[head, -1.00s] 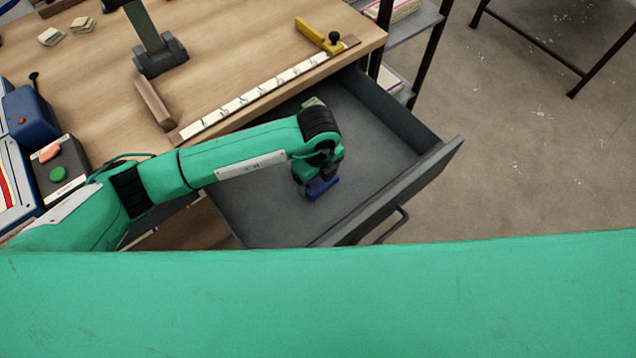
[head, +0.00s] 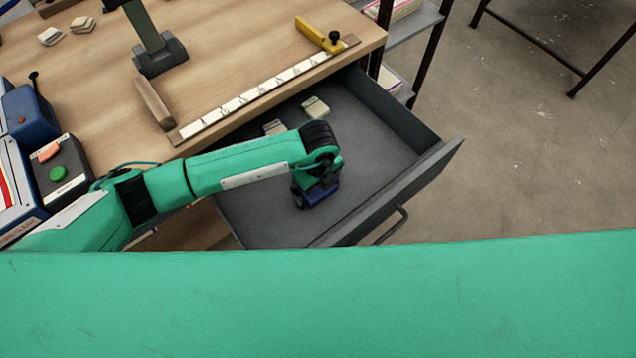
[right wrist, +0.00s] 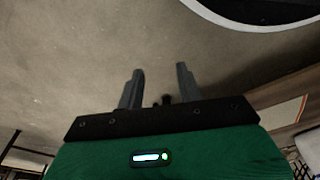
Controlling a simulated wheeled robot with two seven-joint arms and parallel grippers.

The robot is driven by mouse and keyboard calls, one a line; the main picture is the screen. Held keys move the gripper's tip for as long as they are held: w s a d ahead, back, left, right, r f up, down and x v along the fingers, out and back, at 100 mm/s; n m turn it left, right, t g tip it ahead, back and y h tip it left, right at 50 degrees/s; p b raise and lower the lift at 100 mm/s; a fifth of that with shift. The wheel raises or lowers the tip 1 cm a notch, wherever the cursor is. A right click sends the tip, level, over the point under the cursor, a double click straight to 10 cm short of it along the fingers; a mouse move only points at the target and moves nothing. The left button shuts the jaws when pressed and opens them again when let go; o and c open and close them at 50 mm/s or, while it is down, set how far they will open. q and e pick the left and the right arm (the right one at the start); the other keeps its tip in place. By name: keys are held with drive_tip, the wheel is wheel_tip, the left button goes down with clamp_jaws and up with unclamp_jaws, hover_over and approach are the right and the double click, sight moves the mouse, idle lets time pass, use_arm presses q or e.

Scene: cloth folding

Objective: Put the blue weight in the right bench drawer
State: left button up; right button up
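The blue weight (head: 320,194) is in the left gripper (head: 316,197), low inside the open grey drawer (head: 375,135). The gripper and wrist cover much of the weight, and the fingertips are hard to see. I cannot tell whether the weight touches the drawer floor. The drawer is pulled out from under the right end of the wooden bench (head: 235,50). My right gripper (right wrist: 160,72) is open and empty in the right wrist view, with bare floor beyond it.
Two small pale blocks (head: 315,107) (head: 274,127) lie at the back of the drawer. A ruler strip (head: 255,93) and a yellow stop (head: 318,34) line the bench edge. A control box (head: 62,170) stands at left. Open floor (head: 520,150) lies to the right.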

drive_tip(key=shift+s+f, duration=0.1)
use_arm(q)
drive_tip(key=shift+r, duration=0.35)
wheel_tip(320, 180, up, 11)
drive_tip(key=shift+f, duration=0.15)
drive_tip(key=shift+r, duration=0.45)
use_arm(e)
drive_tip(key=shift+s+d+f, duration=0.1)
drive_tip(key=shift+s+f, duration=0.2)
drive_tip(key=shift+f, duration=0.35)
drive_tip(key=shift+w+r, duration=0.15)
use_arm(q)
drive_tip(key=shift+r, duration=0.1)
